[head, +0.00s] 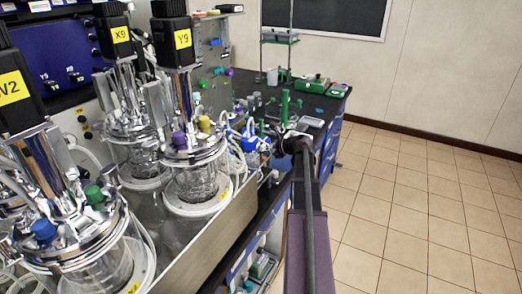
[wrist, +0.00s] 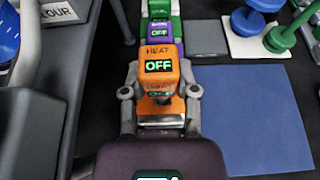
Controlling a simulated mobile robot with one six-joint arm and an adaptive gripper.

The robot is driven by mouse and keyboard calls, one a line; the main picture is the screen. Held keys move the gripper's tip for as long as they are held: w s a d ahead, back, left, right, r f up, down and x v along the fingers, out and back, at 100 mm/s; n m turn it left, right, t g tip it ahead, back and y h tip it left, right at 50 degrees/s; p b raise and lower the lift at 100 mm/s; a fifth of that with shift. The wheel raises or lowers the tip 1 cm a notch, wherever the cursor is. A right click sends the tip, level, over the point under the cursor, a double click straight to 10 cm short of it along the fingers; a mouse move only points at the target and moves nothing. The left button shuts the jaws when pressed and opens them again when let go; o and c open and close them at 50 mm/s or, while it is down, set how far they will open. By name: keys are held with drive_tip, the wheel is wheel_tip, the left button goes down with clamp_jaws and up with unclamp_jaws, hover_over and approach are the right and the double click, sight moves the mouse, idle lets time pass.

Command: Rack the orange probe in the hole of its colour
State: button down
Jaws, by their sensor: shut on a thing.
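My gripper (wrist: 160,95) is at the centre of the wrist view, with one grey finger on each side of an orange block-like piece (wrist: 162,50). It is shut on this piece, which reads HEAT and OFF and is the only orange thing I can make out; I take it for the orange probe. Its lower end is hidden between the fingers and a silver part. In the head view my gripper (head: 290,142) is over the bench edge, and the orange piece does not show clearly. A hole of its colour cannot be made out.
Purple (wrist: 160,30) and green (wrist: 155,8) pieces line up beyond the orange one. A blue mat (wrist: 255,115) lies to the right, with green and blue stands behind it. A white COLOUR label (wrist: 63,12) is upper left. Glass bioreactors (head: 195,180) stand left of my arm.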

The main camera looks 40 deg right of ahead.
drive_tip(key=shift+f+b, duration=1.45)
drive_tip(key=shift+f, duration=0.05)
idle(1.4)
drive_tip(key=shift+c, duration=1.5)
unclamp_jaws()
